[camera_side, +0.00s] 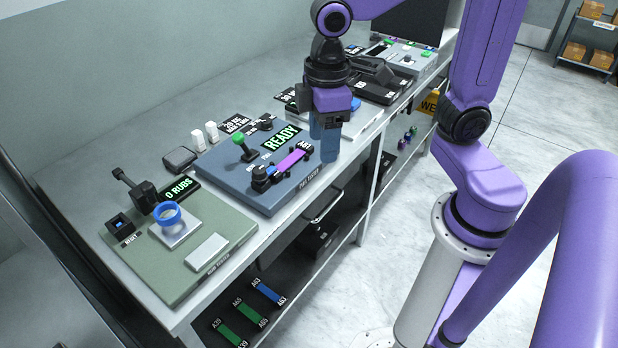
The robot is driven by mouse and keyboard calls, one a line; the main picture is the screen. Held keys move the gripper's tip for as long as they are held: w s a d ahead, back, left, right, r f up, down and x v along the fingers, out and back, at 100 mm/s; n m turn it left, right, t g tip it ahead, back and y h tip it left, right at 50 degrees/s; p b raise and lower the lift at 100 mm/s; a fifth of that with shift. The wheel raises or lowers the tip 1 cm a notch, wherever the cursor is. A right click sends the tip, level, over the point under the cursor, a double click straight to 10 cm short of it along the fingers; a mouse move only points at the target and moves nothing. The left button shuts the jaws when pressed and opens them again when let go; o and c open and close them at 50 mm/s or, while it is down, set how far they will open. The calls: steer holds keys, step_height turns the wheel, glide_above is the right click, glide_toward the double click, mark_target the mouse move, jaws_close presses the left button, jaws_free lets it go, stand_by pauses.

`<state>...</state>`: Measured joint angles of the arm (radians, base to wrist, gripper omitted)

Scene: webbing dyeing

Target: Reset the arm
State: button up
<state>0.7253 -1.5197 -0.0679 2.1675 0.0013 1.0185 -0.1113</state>
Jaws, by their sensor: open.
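My gripper (324,140) points down with its blue fingers over the front edge of the bench, just right of the blue-grey machine (225,172). The jaws are open, and I see nothing held between them. The blue-grey machine shows a lit READY display (281,138) and has a green-knobbed lever (240,143). A strip of purple and blue webbing (290,162) lies across its front between dark clamps. The gripper is beside the machine's right end; I cannot tell whether it touches anything.
A green rub tester (222,232) with a blue ring (168,214) and a "0 RUBS" display stands at the left. Green and blue webbing strips (225,332) lie on the lower shelf. Dark equipment (385,84) stands behind the gripper. Open floor lies right of the bench.

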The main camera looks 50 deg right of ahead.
steer(key=s+d+f+n, duration=0.1)
steer(key=s+d, duration=0.1)
steer(key=s, duration=0.4)
steer(key=s+d+f+n, duration=0.1)
steer(key=s+d+f, duration=0.1)
steer(key=s, duration=0.3)
steer(key=shift+s, duration=0.35)
steer(key=shift+c, duration=0.2)
